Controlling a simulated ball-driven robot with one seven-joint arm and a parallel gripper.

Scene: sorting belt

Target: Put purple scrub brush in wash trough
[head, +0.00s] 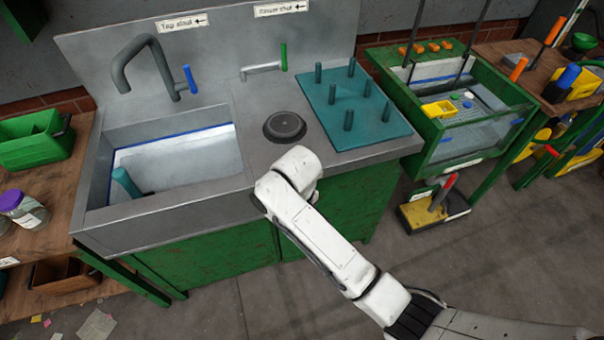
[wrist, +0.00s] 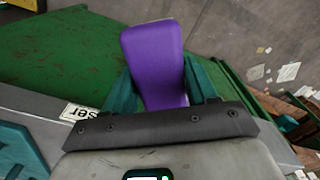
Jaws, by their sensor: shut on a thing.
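The purple scrub brush (wrist: 155,55) shows in the wrist view as a smooth purple block between the two teal fingers of my gripper (wrist: 163,80). My gripper is shut on it. Its lower end is hidden behind the gripper body. The brush and my gripper's fingers are not visible in the head view, where my white arm reaches to the counter's front edge and hides them. The wash trough (head: 192,160) is the grey sink at the left of the counter in the head view.
A tap (head: 150,55) with a blue handle arches over the trough's back. A round dark drain cover (head: 285,126) and a teal peg board (head: 385,128) lie right of the trough. A green cabinet front (wrist: 55,55) shows in the wrist view.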

